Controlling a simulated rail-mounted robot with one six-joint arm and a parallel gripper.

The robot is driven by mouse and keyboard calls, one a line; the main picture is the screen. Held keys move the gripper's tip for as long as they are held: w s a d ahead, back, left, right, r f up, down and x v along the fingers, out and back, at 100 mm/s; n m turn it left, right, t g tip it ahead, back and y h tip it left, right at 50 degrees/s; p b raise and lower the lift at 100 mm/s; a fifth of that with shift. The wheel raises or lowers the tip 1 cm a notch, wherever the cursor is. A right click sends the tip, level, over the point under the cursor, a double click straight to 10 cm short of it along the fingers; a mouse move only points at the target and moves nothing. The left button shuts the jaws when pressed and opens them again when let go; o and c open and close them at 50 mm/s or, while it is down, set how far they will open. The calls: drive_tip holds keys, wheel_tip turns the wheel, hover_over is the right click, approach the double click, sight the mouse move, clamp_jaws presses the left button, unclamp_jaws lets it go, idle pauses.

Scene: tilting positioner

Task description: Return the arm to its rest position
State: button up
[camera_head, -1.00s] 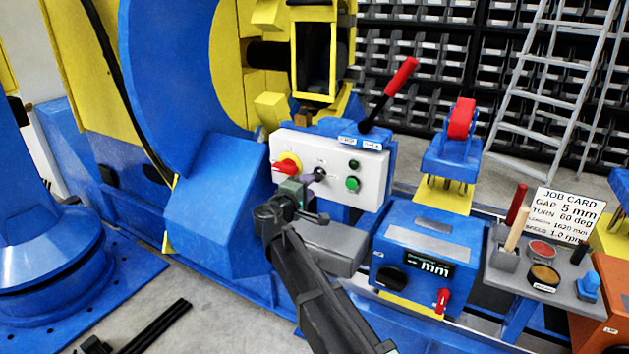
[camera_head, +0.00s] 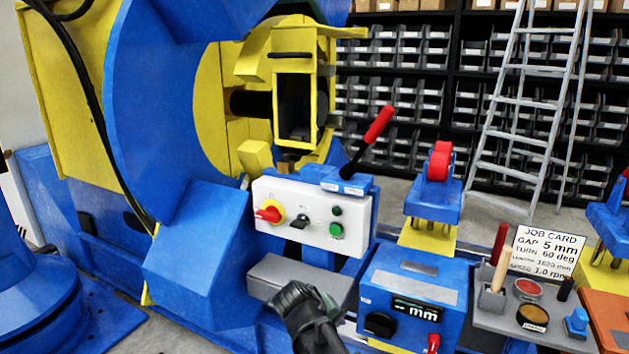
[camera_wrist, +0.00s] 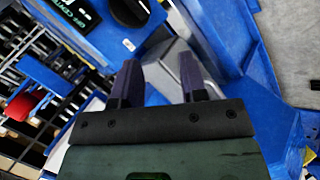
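My gripper (camera_head: 292,296) is at the bottom centre of the head view, foreshortened, in front of the grey box below the white control panel (camera_head: 285,222). It appears apart from the panel. In the wrist view its two fingers (camera_wrist: 160,72) stand apart with nothing held between them. The panel carries a red rotary switch (camera_head: 268,213) on a yellow disc, a black selector (camera_head: 300,222) and two green buttons. All of these are clear of my gripper.
A grey box (camera_head: 298,279) lies close behind my gripper. To the right are the blue gap control unit (camera_head: 412,290) and a grey tray (camera_head: 500,304) with pots and handles. A red-tipped lever (camera_head: 378,125) rises above the panel. The big blue positioner (camera_head: 150,90) stands left.

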drive_tip(key=s+d+f+m+g+y, duration=0.3)
drive_tip(key=s+d+m+g+y, duration=0.25)
drive_tip(key=s+d, duration=0.85)
wheel_tip(320, 180, up, 30)
drive_tip(key=w+p, duration=0.1)
drive_tip(key=p, duration=2.9)
drive_tip(key=shift+w+d+f+t, duration=0.15)
drive_tip(key=shift+w+f+t, duration=0.1)
drive_tip(key=shift+t, duration=0.1)
drive_tip(key=shift+c, duration=0.3)
